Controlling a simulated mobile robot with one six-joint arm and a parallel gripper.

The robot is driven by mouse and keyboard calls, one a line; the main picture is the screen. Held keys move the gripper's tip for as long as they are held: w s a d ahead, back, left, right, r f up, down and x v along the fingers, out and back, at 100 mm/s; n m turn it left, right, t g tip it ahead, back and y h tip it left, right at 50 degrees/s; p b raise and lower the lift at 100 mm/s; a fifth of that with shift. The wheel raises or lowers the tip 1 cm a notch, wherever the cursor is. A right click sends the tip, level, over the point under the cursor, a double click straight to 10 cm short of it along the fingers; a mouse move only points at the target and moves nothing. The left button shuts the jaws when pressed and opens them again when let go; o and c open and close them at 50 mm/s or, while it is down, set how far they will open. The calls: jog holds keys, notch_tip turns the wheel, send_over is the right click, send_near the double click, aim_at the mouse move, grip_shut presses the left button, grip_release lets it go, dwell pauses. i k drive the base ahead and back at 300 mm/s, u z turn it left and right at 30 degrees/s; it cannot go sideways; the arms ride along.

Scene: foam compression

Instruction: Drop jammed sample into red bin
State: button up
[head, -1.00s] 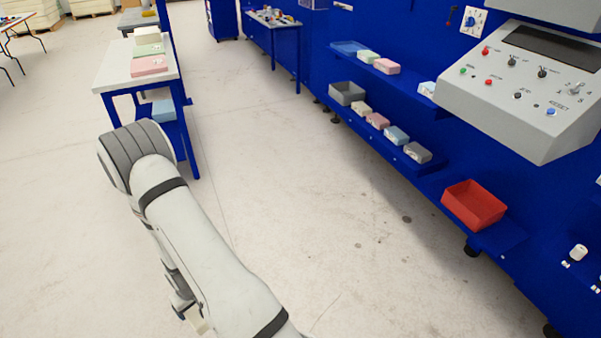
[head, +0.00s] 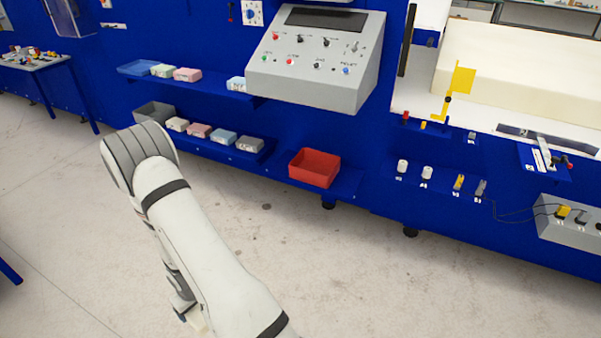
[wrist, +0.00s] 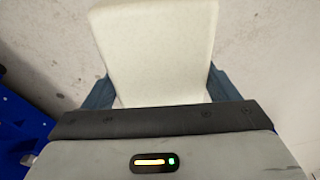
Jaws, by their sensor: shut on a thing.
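The red bin (head: 314,168) is an open box on the lower blue shelf, right of the row of foam blocks in the head view. My gripper (wrist: 158,88) is shut on a cream-white foam sample (wrist: 155,45) in the wrist view. The sample sits between the two dark fingers, with bare floor behind it. In the head view my arm covers the left foreground. A small pale piece at its underside, near the bottom edge, may be part of the sample. The bin is apart from my gripper, farther off and to the right.
Several foam blocks (head: 223,137) and a grey bin (head: 155,115) stand on the lower shelf (head: 268,163). A control box (head: 318,60) juts out above the red bin. Small fittings (head: 427,172) lie on the ledge to the right. The floor (head: 300,270) before the shelves is clear.

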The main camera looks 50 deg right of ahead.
aim_at(315, 167)
jog(key=z, duration=0.7)
jog(key=i, duration=0.25)
jog(key=z, duration=1.2)
jog(key=i, duration=0.85)
jog(key=u, duration=0.5)
